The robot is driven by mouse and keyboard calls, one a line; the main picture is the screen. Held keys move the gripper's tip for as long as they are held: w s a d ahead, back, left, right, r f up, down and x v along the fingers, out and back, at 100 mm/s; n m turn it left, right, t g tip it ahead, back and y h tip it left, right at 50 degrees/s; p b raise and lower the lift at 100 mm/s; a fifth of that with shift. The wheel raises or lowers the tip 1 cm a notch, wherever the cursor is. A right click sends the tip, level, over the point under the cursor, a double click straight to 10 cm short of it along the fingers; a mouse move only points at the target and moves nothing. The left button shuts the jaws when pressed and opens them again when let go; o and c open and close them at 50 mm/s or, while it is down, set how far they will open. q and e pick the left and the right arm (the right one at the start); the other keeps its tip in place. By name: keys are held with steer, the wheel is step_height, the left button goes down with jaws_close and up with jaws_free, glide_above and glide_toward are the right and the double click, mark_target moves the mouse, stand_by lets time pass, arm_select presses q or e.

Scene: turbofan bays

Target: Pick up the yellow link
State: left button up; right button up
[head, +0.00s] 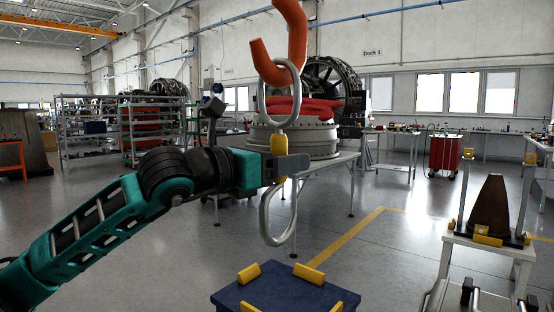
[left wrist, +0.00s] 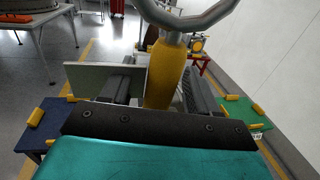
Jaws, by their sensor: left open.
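The yellow link (head: 279,150) hangs upright from an orange hook (head: 297,35). It has a steel loop above and a steel loop below its yellow middle sleeve. My left gripper (head: 288,167) is level with the sleeve, its jaws open. In the left wrist view the yellow sleeve (left wrist: 168,75) stands between the two fingers of the gripper (left wrist: 155,88). I cannot tell whether either finger touches it. The sleeve's lower end is hidden behind the gripper body there. My right gripper is not in view.
A dark blue stand (head: 283,293) with yellow blocks is below the link. A round engine part (head: 300,140) sits on a table behind. A white stand (head: 489,250) with a brown cone (head: 489,205) is at the right. The floor between the stands is clear.

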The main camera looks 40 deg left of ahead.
arm_select(q)
steer(key=shift+w+d, duration=0.15)
steer(key=shift+w, duration=0.4)
jaws_close()
steer(key=shift+r, duration=0.1)
stand_by(0.4)
